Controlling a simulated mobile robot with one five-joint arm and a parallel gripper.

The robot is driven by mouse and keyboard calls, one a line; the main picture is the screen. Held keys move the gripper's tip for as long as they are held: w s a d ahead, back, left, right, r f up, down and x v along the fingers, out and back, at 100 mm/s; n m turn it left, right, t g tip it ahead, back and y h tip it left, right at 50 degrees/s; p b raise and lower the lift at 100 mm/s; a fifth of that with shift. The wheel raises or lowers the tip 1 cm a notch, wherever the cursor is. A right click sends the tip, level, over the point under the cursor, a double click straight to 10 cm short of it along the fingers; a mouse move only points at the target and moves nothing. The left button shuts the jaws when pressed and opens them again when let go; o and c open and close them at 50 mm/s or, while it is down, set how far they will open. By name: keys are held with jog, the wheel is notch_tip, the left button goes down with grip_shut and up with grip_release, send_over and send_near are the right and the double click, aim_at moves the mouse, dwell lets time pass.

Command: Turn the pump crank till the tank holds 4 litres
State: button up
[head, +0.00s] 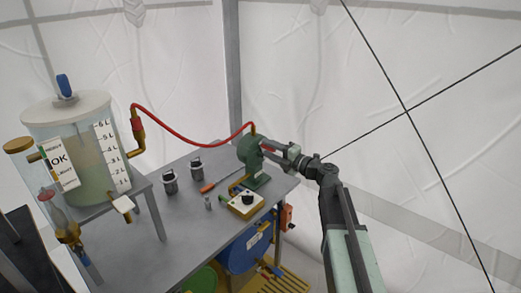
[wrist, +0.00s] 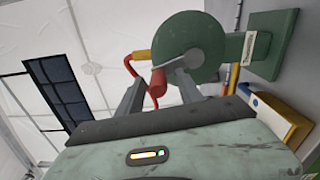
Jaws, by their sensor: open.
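The clear tank (head: 82,178) stands on a raised stand at the left in the head view. Its white scale (head: 112,157) runs from 1 L to 6 L. Cloudy greenish liquid fills the lower part, with its surface seemingly near 3 L, hard to read exactly. The green pump (head: 252,154) stands at the table's far right corner; its round body (wrist: 188,48) fills the upper wrist view. Its red crank handle (wrist: 158,83) shows between the fingers of my gripper (wrist: 158,88), which is open around it. In the head view my gripper (head: 272,152) is at the pump's right side.
A red hose (head: 190,143) arches from the tank's brass elbow to the pump. Two dark metal canisters (head: 170,182), a screwdriver (head: 208,187) and a yellow box with a black knob (head: 245,204) lie on the grey table (head: 180,235). A blue drum (head: 245,252) is below.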

jog(key=v, duration=0.7)
jog(key=shift+s+d, duration=0.2)
jog(key=shift+d, duration=0.1)
